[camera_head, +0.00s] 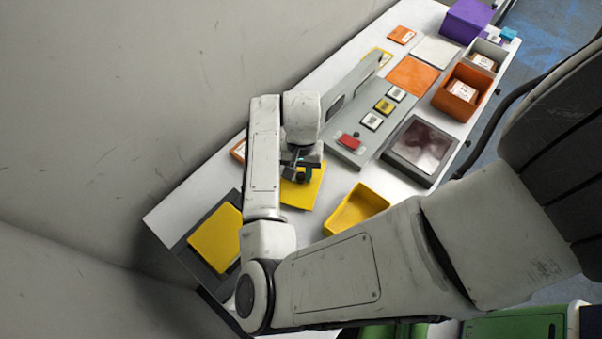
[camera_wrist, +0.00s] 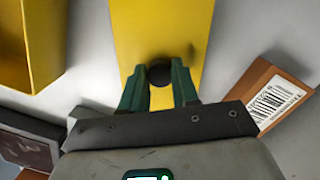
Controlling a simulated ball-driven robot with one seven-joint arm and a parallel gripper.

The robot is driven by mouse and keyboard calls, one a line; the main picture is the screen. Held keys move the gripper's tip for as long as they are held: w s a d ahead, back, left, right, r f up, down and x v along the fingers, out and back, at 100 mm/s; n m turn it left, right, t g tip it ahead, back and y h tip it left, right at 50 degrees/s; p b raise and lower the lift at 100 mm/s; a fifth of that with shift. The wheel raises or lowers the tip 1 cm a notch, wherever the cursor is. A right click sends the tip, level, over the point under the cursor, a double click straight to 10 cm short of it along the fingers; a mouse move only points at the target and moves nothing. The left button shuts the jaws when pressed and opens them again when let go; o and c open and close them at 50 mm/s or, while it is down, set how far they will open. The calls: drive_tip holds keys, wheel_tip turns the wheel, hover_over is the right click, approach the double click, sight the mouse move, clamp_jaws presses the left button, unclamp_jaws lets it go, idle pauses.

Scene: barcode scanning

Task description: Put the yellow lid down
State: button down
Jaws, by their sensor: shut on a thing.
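A flat yellow lid (camera_head: 304,194) is under my gripper in the head view, over the white table between the grey panel and the yellow box. In the wrist view the lid (camera_wrist: 160,30) fills the top middle, with a dark round knob (camera_wrist: 160,74) on it. My gripper (camera_wrist: 159,84) is shut on this knob, one green finger on each side. In the head view my gripper (camera_head: 301,172) is partly hidden by my arm. I cannot tell whether the lid touches the table. An open yellow box (camera_head: 357,209) stands just right of it; its wall shows in the wrist view (camera_wrist: 40,45).
A yellow square (camera_head: 216,238) lies on a dark tray at the lower left. A barcoded orange-brown piece (camera_wrist: 273,99) is near my gripper. A grey panel with tiles (camera_head: 345,143), a dark-topped pad (camera_head: 421,146) and an orange box (camera_head: 462,92) stand further back.

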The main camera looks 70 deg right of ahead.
drive_tip(key=shift+f, duration=0.75)
drive_tip(key=shift+f, duration=0.15)
drive_tip(key=c, duration=0.8)
unclamp_jaws()
drive_tip(key=shift+c, duration=0.2)
